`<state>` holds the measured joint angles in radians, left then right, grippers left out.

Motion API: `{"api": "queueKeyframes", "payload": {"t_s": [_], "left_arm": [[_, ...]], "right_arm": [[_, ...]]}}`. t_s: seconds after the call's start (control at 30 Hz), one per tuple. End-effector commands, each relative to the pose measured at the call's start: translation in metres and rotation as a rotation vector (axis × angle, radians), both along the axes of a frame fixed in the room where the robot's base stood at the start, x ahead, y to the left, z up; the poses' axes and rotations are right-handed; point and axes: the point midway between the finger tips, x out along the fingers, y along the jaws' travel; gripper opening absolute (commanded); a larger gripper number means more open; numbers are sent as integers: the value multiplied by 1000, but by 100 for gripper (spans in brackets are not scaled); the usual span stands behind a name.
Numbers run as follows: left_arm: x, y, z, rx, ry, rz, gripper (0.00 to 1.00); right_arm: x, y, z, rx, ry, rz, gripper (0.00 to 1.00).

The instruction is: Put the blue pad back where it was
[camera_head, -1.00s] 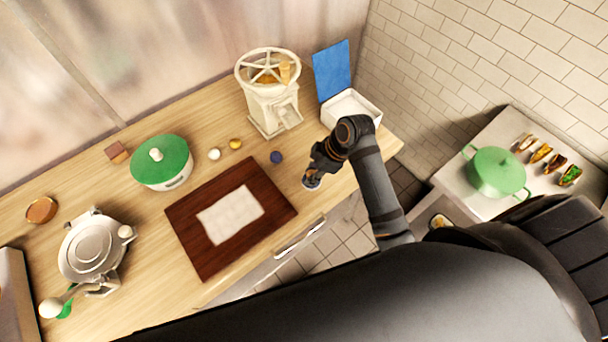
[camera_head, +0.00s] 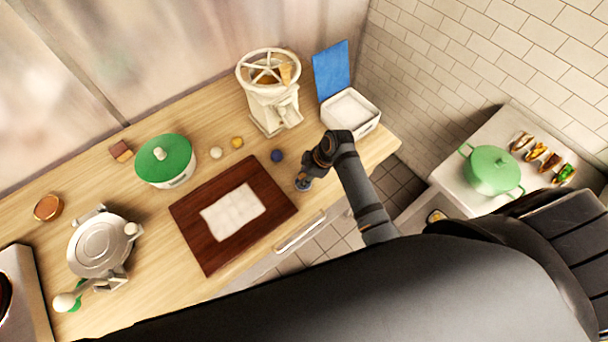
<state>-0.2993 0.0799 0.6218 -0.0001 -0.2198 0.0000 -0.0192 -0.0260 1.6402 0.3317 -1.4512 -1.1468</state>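A flat blue panel (camera_head: 331,71) stands upright at the back right of the counter, behind a white open box (camera_head: 351,112). It is the only flat blue thing I see; I cannot tell for sure that it is the blue pad. My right gripper (camera_head: 303,184) points down by the right edge of the dark wooden board (camera_head: 196,244), near the counter's front edge. Its fingers are small and dark, and I cannot tell whether they are open or hold anything. My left gripper is not in view.
A small dark blue ball (camera_head: 277,156) lies just behind my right gripper. A white cloth (camera_head: 233,211) lies on the board. A cream machine (camera_head: 273,105), a green-lidded pot (camera_head: 164,160) and a silver press (camera_head: 101,247) stand on the counter. A green pot (camera_head: 492,171) stands at right.

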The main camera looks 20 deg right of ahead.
Motion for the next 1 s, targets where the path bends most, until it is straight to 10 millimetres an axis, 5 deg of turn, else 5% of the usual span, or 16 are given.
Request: {"api": "queueKeyframes", "payload": {"t_s": [0.17,0.57,1.0], "left_arm": [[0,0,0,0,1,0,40],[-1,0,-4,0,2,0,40],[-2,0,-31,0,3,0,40]], "right_arm": [[0,0,0,0,0,0,51],[-1,-4,10,-1,-3,0,51],[-17,-38,98,-4,-4,1,51]]}}
